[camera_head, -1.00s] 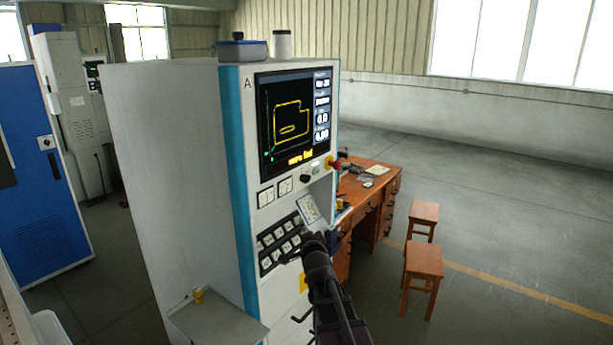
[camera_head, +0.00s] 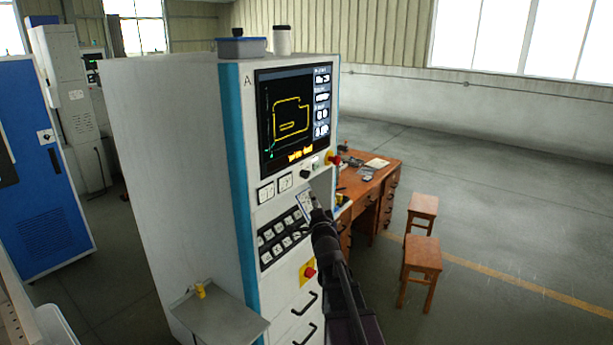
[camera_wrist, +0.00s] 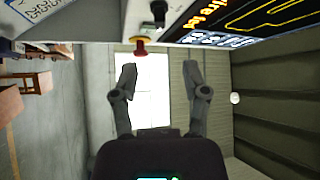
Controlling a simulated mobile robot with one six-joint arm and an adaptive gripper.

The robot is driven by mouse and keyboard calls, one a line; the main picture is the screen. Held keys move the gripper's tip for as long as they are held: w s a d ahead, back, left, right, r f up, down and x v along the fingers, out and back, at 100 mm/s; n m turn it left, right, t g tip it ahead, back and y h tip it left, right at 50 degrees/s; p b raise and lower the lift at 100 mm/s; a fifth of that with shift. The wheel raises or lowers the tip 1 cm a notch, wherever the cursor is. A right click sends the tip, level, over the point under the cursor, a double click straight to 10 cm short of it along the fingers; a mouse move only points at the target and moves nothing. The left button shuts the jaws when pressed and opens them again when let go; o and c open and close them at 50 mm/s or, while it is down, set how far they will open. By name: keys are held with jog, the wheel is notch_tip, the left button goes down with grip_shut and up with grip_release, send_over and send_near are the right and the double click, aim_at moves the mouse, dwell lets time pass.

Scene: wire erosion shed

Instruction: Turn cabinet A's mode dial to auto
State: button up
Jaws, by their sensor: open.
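Cabinet A (camera_head: 175,180) is a tall grey-white cabinet with a teal edge stripe and a screen (camera_head: 293,115). A black dial (camera_head: 305,174) sits below the screen; it also shows at the top of the wrist view (camera_wrist: 158,13). Its setting is too small to read. My gripper (camera_wrist: 159,75) is open and empty. In the head view it is near the small tilted card below the dial, and my arm hides part of the cabinet front. In the wrist view the dial lies beyond the fingers, not between them.
A red knob (camera_head: 333,159) projects right of the dial, near my fingers in the wrist view (camera_wrist: 140,48). A button panel (camera_head: 282,239), a red-and-yellow switch (camera_head: 308,270) and drawer handles are lower. A wooden desk (camera_head: 372,185) and two stools (camera_head: 422,255) stand right.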

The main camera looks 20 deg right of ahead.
aim_at(307, 177)
jog(key=p+x, duration=0.3)
jog(key=x, duration=1)
jog(key=shift+w+d, duration=0.1)
jog(key=shift+w, duration=0.1)
grip_shut()
